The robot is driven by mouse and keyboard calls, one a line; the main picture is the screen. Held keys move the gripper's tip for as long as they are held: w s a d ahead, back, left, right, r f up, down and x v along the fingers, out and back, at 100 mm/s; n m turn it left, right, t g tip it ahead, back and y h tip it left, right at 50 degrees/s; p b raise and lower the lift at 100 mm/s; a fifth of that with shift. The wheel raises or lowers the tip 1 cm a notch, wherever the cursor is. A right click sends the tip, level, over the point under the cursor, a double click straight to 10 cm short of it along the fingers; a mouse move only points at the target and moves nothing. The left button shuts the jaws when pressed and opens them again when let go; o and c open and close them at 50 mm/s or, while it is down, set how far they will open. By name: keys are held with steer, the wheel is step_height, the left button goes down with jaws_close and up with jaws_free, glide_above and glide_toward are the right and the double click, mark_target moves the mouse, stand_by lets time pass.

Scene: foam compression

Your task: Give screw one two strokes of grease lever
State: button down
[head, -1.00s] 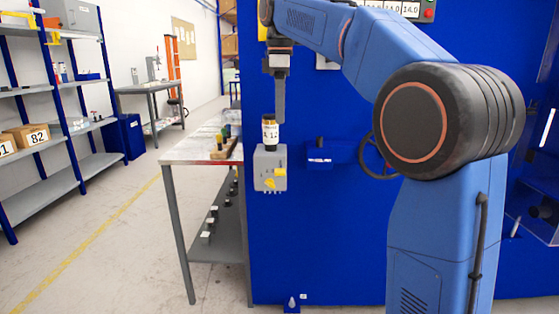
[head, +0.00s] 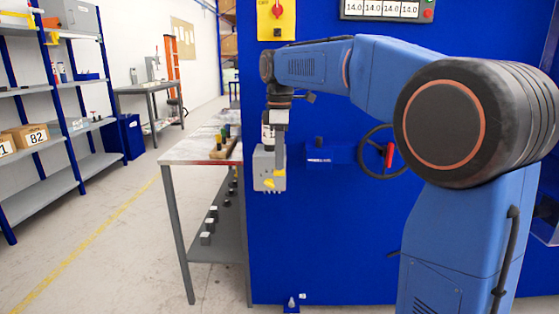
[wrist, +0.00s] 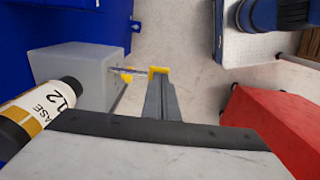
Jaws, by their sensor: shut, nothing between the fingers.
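A grey grease box (head: 261,168) is fixed to the front of the blue machine, with a yellow lever (head: 276,181) low on it. A labelled grease bottle (head: 267,134) stands on top, partly hidden behind my gripper. My gripper (head: 279,168) is shut and empty, pointing down in front of the box just above the lever. The wrist view shows the box (wrist: 75,75), the bottle (wrist: 45,112) and the yellow lever end (wrist: 150,72) on a thin rod. My fingertips (wrist: 163,82) are at the lever end there; I cannot tell whether they touch. No screw number is readable.
A work table (head: 190,150) with small items stands left of the machine. A blue ledge (head: 330,153) and a handwheel (head: 377,150) are to the right of the box. In the wrist view, a red object (wrist: 270,125) lies at the right.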

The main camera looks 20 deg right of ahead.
mark_target(279, 172)
steer(key=shift+f, duration=0.25)
steer(key=shift+s+a+f+t+h, duration=0.1)
steer(key=shift+s+f+t+h, duration=0.1)
steer(key=shift+f+t, duration=0.3)
steer(key=shift+s+a+f+t+h, duration=0.1)
steer(key=shift+s+f+t+h, duration=0.1)
steer(key=shift+f+t, duration=1.05)
steer(key=shift+t, duration=0.25)
steer(key=shift+r, duration=1.2)
steer(key=w+d+v, duration=0.1)
steer(key=v, duration=1.2)
steer(key=shift+w+a+r, duration=0.35)
steer(key=shift+a+r, duration=0.05)
